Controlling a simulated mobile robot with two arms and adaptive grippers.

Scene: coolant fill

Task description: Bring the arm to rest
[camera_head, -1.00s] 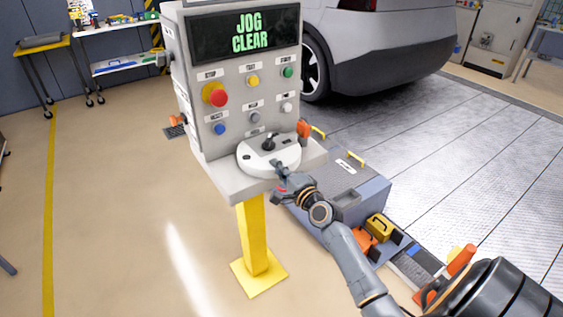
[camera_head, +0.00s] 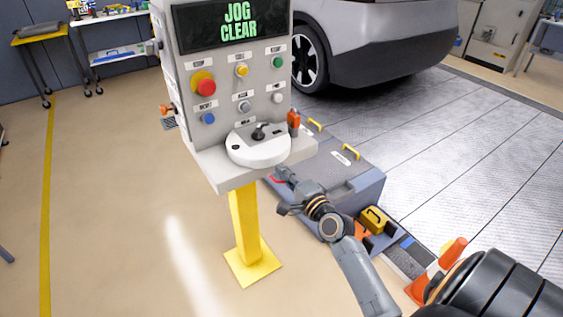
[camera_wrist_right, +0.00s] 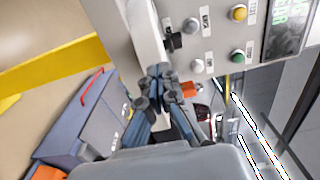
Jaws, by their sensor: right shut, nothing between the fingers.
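My right arm (camera_head: 362,272) reaches in from the lower right in the head view. Its gripper (camera_head: 280,175) is shut and empty, just in front of and below the right part of the console's shelf. In the right wrist view the shut fingers (camera_wrist_right: 158,72) point toward the control console. The console (camera_head: 240,65) stands on a yellow post (camera_head: 245,225) and its screen (camera_head: 238,24) reads "JOG CLEAR". A white round joystick base (camera_head: 258,150) with a black stick sits on its shelf, apart from the gripper. My left gripper is not in view.
A blue-grey toolbox unit (camera_head: 345,190) with yellow handles stands right of the console, near my forearm. An orange cone (camera_head: 432,275) is by my arm at lower right. A silver car (camera_head: 375,45) stands behind. The floor left of the console is clear.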

